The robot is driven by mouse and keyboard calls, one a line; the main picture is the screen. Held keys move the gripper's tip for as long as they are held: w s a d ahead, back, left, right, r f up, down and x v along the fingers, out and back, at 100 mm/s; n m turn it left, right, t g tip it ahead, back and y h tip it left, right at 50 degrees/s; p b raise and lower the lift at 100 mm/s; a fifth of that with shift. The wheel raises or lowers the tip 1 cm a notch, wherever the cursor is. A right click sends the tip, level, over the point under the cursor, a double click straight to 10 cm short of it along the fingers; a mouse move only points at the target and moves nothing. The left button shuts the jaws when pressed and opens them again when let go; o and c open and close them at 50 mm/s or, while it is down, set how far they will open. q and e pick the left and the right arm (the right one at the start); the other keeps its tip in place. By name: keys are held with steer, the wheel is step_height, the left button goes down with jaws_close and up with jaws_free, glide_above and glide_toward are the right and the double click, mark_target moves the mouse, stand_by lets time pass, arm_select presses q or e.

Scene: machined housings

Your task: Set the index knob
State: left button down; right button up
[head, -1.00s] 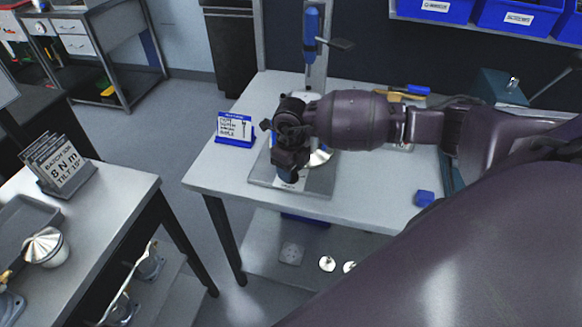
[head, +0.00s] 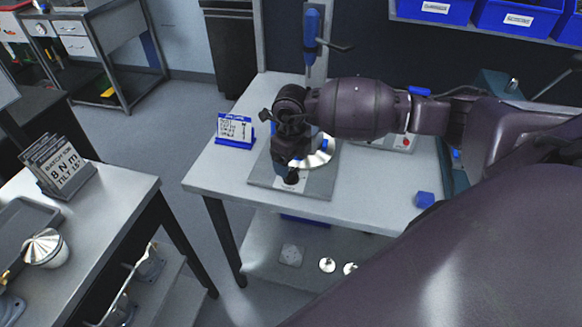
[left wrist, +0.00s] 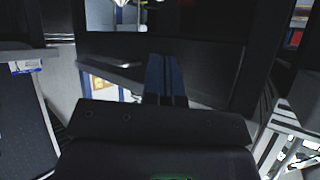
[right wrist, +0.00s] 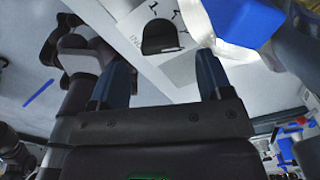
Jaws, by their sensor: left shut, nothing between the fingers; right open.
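The index knob (right wrist: 163,38) shows in the right wrist view as a dark, half-round shape on a pale plate printed with a "1" and part of a label. My right gripper (right wrist: 160,72) is open, and its two blue-grey fingers stand apart below the knob in that view, with nothing between them. In the head view the right gripper (head: 291,174) is over the grey base plate (head: 318,186) of the fixture and hides the knob. My left gripper (left wrist: 166,78) is shut and empty in the left wrist view; the head view does not show it.
A silver disc (head: 323,155) and a blue part (right wrist: 240,22) are close beside the right gripper. A blue-framed sign (head: 235,131) stands left of the base plate. A small blue block (head: 424,199) lies at right. The table's front left is clear.

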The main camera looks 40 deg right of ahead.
mark_target(291, 172)
step_height(291, 172, up, 7)
steer(key=shift+r, duration=0.2)
stand_by(0.6)
